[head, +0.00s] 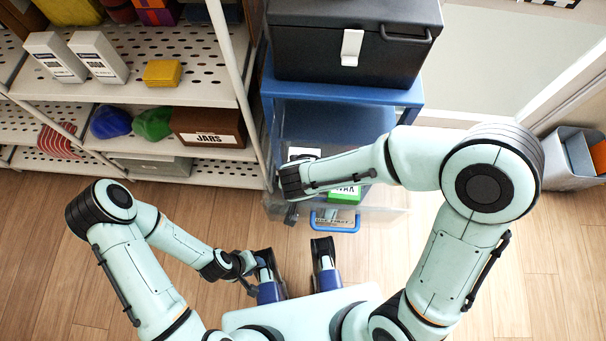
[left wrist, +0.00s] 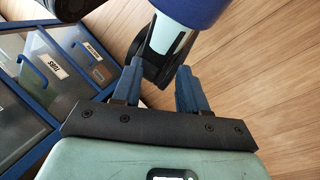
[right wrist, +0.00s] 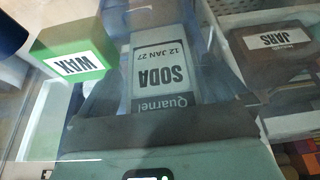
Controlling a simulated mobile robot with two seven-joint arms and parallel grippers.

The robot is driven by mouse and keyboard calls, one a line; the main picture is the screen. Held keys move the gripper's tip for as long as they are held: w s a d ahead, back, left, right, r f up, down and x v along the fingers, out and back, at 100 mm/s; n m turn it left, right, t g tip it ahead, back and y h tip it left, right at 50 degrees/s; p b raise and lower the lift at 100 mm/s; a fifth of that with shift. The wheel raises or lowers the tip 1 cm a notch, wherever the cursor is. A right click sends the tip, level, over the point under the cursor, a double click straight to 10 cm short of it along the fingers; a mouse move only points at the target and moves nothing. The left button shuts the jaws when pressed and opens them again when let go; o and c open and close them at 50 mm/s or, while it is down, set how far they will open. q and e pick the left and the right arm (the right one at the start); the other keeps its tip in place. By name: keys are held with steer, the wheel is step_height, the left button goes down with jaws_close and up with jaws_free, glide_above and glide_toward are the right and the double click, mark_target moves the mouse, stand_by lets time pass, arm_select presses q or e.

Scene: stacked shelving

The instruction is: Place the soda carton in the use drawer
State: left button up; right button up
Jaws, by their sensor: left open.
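The soda carton (right wrist: 163,72), pale with a dark band and a white label reading SODA, shows in the right wrist view. It lies between the dark fingers of my right gripper (right wrist: 160,95), which seems shut on it; the view is hazy, as if through clear plastic. In the head view my right gripper (head: 293,183) is over the open clear drawer with a blue handle (head: 335,228); its label appears to read USE FIRST. A green WAX carton (head: 345,194) sits in this drawer, right of the gripper. My left gripper (left wrist: 158,92) is open and empty, low near my base.
The blue drawer unit (head: 412,97) carries a black case (head: 345,55). A grey bin (head: 570,180) stands right. Floor in front is clear.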

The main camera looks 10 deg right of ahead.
steer(key=shift+r+p, duration=0.25)
steer(key=shift+p, duration=0.1)
arm_select(q)
steer(key=r+p, duration=0.1)
steer(key=s+r+p, duration=0.1)
steer(key=shift+s+d+r+g, duration=0.15)
steer(key=shift+s+r+g, duration=0.15)
steer(key=shift+r, duration=0.05)
arm_select(e)
steer(key=v, duration=1.2)
